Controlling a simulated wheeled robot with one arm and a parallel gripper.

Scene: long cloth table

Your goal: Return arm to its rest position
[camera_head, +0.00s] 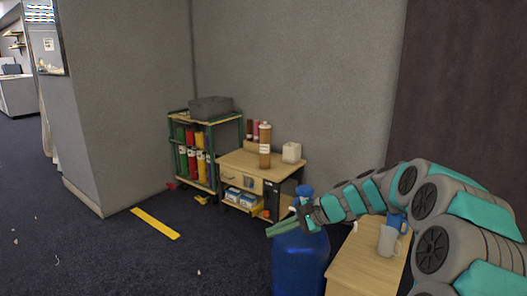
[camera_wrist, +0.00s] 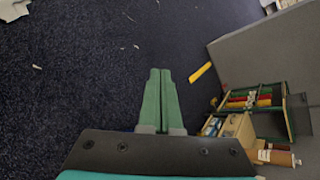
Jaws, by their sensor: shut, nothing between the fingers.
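My gripper (camera_head: 283,228) is at the end of my teal and grey arm, which reaches in from the right in the head view.
A wooden table (camera_head: 362,262) with a grey mug (camera_head: 388,240) stands below my arm. Behind are a wooden cabinet (camera_head: 243,160) with a brown bottle (camera_head: 265,145) and a green-framed cart (camera_head: 205,120). A yellow strip (camera_head: 155,223) lies on open floor at left.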

